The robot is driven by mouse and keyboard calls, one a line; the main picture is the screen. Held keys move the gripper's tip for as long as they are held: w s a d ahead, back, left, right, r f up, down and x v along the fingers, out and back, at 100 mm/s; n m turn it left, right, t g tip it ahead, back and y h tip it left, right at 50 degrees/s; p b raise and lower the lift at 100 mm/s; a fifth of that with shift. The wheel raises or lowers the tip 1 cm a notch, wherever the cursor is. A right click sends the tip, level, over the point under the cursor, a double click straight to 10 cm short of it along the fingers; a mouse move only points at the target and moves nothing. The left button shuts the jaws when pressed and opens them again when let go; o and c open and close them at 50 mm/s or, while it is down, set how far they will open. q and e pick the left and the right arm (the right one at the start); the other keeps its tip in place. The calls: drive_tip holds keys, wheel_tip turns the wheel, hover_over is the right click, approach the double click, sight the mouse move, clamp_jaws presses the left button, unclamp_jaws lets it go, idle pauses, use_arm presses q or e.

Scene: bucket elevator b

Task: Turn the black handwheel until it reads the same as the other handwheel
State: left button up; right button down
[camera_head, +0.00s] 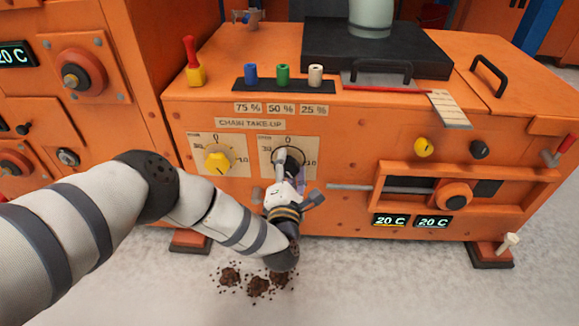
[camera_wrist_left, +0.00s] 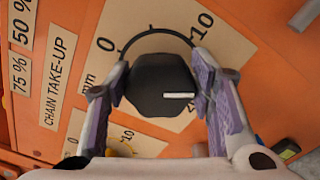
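The black handwheel (camera_wrist_left: 155,78) sits on its dial at the right of the pair on the orange machine, and it is partly covered in the head view (camera_head: 289,156). My left gripper (camera_wrist_left: 162,70) has its purple-sided fingers on opposite sides of it, apparently touching its edges. The wheel's white mark points right in the wrist view, roughly between 10 and the hidden 20. The yellow handwheel (camera_head: 217,160) sits on the left dial, with 30, 0 and 10 visible. Its exact reading is too small to tell. It shows only in part in the wrist view (camera_wrist_left: 122,148). My right gripper is out of view.
A CHAIN TAKE-UP label (camera_head: 250,124) is above the dials. Blue, green and white cylinders (camera_head: 282,75) stand on top. A metal rod (camera_head: 350,187) and an orange frame (camera_head: 470,172) lie right of the black wheel. Dark clumps (camera_head: 258,285) lie on the floor below.

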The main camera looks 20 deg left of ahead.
use_arm(q)
drive_tip(key=o, duration=0.3)
drive_tip(key=v, duration=1.2)
